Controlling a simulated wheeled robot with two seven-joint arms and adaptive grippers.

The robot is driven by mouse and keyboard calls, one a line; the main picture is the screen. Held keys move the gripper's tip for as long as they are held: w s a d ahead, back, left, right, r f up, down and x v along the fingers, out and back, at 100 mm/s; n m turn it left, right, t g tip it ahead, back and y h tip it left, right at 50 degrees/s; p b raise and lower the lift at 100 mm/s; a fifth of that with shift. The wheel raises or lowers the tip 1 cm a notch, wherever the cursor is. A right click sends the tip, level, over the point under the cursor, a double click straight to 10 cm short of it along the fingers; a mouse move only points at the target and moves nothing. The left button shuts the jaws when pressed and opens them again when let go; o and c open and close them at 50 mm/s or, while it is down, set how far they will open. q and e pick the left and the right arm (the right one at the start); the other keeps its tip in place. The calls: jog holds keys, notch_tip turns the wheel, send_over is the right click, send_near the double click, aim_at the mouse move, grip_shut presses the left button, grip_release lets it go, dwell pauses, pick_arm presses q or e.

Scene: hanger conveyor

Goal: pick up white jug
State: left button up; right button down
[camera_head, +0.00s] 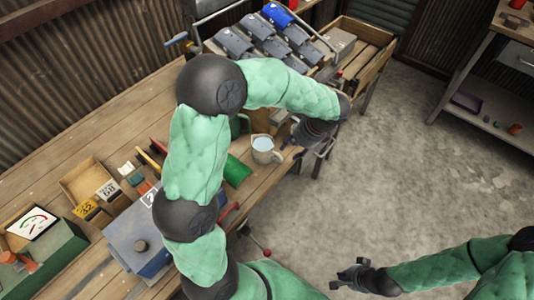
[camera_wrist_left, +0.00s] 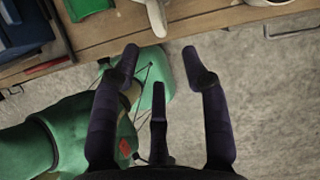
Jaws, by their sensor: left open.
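The white jug (camera_head: 264,149) stands upright near the front edge of the wooden workbench, with pale blue showing inside its open top. Part of a white thing that looks like the jug (camera_wrist_left: 155,16) shows at the top edge of the left wrist view. My left gripper (camera_head: 294,148) is just right of the jug in the head view. Its fingers (camera_wrist_left: 163,65) are spread and empty, apart from the jug. My right gripper (camera_head: 346,275) is empty over the floor at the bottom, its fingers apart.
A green object (camera_head: 237,170) lies close to the left of the jug. A blue-grey box (camera_head: 138,235) and a wooden tray (camera_head: 82,180) are further left on the workbench (camera_head: 125,120). Grey bins (camera_head: 250,40) stand behind. The concrete floor (camera_head: 400,170) is clear.

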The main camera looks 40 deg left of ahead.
aim_at(281, 159)
pick_arm(q)
jog(key=shift+b+x, duration=2.5)
jog(key=shift+x, duration=2.7)
jog(key=shift+w+d, duration=0.1)
jog(key=shift+w, duration=0.05)
jog(key=shift+c, duration=0.3)
grip_shut()
